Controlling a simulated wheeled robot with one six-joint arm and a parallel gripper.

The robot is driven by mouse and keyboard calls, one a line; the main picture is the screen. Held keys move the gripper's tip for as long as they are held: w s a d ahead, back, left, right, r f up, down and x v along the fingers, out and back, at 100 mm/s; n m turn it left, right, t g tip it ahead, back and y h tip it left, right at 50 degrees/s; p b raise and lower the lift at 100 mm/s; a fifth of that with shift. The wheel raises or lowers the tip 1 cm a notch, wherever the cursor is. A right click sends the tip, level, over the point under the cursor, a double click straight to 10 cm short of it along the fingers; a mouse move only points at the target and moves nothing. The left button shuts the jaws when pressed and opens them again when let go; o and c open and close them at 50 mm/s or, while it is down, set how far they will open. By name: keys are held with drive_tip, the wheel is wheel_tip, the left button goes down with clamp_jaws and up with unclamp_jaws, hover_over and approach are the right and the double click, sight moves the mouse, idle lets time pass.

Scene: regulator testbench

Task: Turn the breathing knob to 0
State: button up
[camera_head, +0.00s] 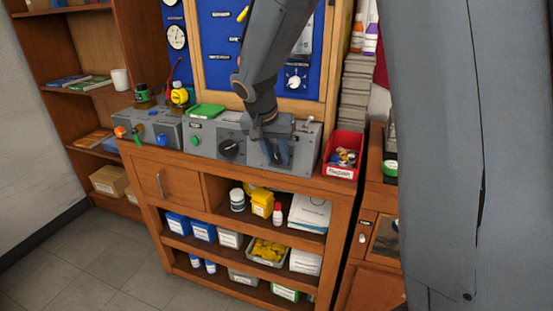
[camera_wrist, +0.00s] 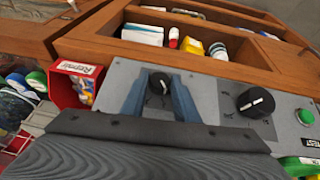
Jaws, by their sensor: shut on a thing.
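My gripper (camera_wrist: 160,92) is at the grey regulator panel (camera_wrist: 205,90), its two blue-grey fingers on either side of a black knob (camera_wrist: 158,82) and shut on it. A white mark shows on this knob in the wrist view. A second black knob (camera_wrist: 256,102) with a white mark sits beside it, apart from my gripper; it also shows in the head view (camera_head: 231,147). In the head view my gripper (camera_head: 278,150) covers the held knob at the panel's right end. The lettering around both knobs is too small to read, so I cannot tell which is labelled breathing.
A green button (camera_head: 195,140) sits at the panel's left. A red bin (camera_head: 343,153) of small parts stands close to the panel's right end. Grey boxes with coloured knobs (camera_head: 150,130) stand at the left. A blue tool board (camera_head: 220,60) rises behind.

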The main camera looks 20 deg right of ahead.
drive_tip(key=h, duration=0.1)
drive_tip(key=n+g+h, duration=0.1)
drive_tip(key=b, duration=0.1)
drive_tip(key=shift+w+a+f+h, duration=0.1)
drive_tip(key=shift+w+a+h, duration=0.15)
drive_tip(key=shift+a+h, duration=0.15)
drive_tip(key=n+g+h, duration=0.2)
drive_tip(key=h, duration=0.1)
drive_tip(key=shift+w+a+f, duration=0.15)
drive_tip(key=shift+a+f, duration=0.05)
drive_tip(key=shift+a, duration=0.1)
drive_tip(key=n+h, duration=0.1)
drive_tip(key=h, duration=0.1)
drive_tip(key=n+h, duration=0.1)
drive_tip(key=h, duration=0.1)
drive_tip(key=shift+a+f+n+g+b, duration=0.15)
drive_tip(key=shift+f+n+g+b, duration=0.15)
drive_tip(key=shift+f+g+b, duration=0.1)
drive_tip(key=shift+f+n+h+b, duration=0.2)
drive_tip(key=shift+n+h+b, duration=0.15)
drive_tip(key=shift+n+h, duration=1.3)
drive_tip(key=shift+h, duration=0.35)
drive_tip(key=o, duration=1.1)
drive_tip(key=shift+c, duration=0.2)
drive_tip(key=shift+a, duration=0.1)
